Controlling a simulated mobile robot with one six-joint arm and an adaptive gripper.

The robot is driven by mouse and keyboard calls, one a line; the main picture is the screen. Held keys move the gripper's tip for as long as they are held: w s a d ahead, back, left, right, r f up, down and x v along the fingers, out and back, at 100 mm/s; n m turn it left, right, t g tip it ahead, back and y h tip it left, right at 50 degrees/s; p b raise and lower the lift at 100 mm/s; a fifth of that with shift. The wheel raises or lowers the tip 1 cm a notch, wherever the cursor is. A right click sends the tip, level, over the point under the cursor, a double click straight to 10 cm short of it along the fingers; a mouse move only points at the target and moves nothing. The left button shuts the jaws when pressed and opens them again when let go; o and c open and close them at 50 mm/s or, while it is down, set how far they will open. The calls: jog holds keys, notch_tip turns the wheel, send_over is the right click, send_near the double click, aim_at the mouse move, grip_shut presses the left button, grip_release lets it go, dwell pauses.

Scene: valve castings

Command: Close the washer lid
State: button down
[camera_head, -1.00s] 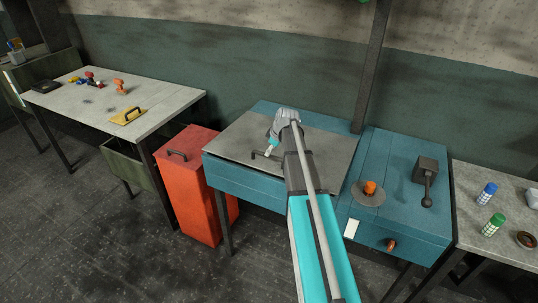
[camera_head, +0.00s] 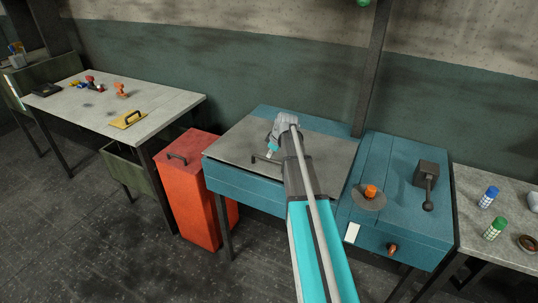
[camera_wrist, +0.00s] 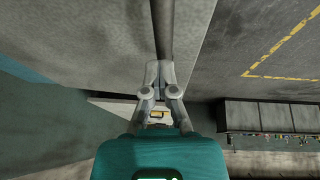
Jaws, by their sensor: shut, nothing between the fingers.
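The washer is a teal cabinet (camera_head: 245,188) in the middle of the head view. Its flat grey lid (camera_head: 236,140) lies over the top, level or nearly so. A thin dark line shows under the front edge, and I cannot tell whether the lid is fully seated. A dark bar handle (camera_head: 258,158) stands near the lid's front. My gripper (camera_head: 270,154) is at the lid, close beside or above the handle, and my arm hides the lid's right part. In the wrist view my gripper (camera_wrist: 160,66) is shut and empty, with a dark bar (camera_wrist: 163,28) beyond its fingertips.
Right of the washer, a teal unit carries an orange knob (camera_head: 370,191) and a lever block (camera_head: 427,175). A red bin (camera_head: 190,195) with a handle stands left, beside a table (camera_head: 170,105) holding small tools. A dark post (camera_head: 372,70) rises behind.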

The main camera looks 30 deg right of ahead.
jog(key=c, duration=0.6)
grip_release()
